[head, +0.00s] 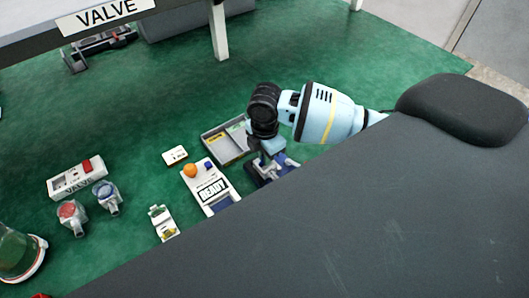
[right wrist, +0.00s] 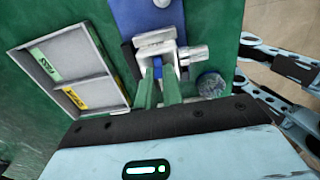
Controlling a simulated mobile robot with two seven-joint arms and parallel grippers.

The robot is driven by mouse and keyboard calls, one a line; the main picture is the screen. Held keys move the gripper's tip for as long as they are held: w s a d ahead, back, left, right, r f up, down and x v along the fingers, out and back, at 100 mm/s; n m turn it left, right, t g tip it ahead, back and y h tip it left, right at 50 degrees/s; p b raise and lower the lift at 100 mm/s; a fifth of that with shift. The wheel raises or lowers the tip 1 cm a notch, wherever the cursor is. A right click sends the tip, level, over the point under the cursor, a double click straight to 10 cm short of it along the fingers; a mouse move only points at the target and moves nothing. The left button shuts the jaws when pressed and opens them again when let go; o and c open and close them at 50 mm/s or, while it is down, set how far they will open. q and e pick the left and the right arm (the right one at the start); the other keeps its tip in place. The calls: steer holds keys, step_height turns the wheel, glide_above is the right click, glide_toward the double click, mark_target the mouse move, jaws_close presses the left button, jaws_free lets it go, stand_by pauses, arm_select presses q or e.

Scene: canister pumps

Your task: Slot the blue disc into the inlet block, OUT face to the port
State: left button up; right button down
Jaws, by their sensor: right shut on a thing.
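My right gripper (right wrist: 160,88) is shut on the blue disc (right wrist: 157,92), which shows edge-on as a thin blue strip between the greenish fingers. The fingertips are right at the near side of the metal inlet block (right wrist: 157,44), whose round port stub points right. I cannot tell whether the disc is in the slot, and its OUT marking is not visible. In the head view my right gripper (head: 266,152) points down beside the READY box, and its wrist and the dark surface in front hide much of the block. My left gripper is not in view.
A two-part grey tray (right wrist: 66,68) with green and yellow labels lies left of the block. A round greyish piece (right wrist: 211,84) sits close right. The READY box (head: 208,186), red pump (head: 71,214), blue pump (head: 108,197) and VALVE box (head: 77,178) stand on the green surface.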

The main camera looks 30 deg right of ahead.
steer(key=shift+f, duration=0.15)
steer(key=c, duration=2)
jaws_free()
steer(key=o, duration=0.5)
steer(key=shift+o, duration=0.2)
step_height(320, 180, up, 8)
steer(key=shift+f, duration=0.1)
